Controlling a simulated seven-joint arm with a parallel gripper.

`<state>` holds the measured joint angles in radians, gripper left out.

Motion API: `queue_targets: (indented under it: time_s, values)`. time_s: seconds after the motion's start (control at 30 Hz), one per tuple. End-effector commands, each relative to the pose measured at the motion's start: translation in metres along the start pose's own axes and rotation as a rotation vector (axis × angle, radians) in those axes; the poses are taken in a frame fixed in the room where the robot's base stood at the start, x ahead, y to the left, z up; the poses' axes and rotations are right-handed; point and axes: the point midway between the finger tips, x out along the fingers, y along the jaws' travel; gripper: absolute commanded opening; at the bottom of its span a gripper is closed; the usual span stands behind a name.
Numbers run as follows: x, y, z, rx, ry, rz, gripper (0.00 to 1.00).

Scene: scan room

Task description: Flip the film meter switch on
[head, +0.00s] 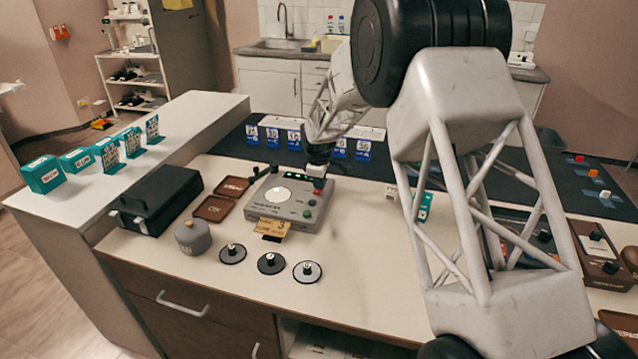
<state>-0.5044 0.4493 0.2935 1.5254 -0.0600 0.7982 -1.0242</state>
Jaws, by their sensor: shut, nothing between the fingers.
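A grey desktop device (287,203) with a round white disc, a small dark display and coloured buttons stands mid-counter. It looks like the film meter, but its label is too small to read. A card sticks out at its front edge. My gripper (318,172) points down at the device's back right corner, just above or at a red button (318,184). Its fingers are shut and hold nothing. I cannot tell whether they touch the device. The switch and its position cannot be made out; my gripper may hide part of that corner.
A black box (155,200) and a grey weight-like pot (193,237) stand left of the device. Brown devices (598,245) stand at the right. Numbered blue cards (272,137) stand behind.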

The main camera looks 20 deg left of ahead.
Motion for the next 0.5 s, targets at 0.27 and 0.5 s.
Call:
queue_targets:
  time_s: [0.27, 0.5]
  values:
    - [0.0027, -0.003, 0.0003, -0.001, -0.002, -0.003, 0.0]
    - [0.0012, -0.01, 0.0001, -0.002, -0.003, -0.004, 0.0]
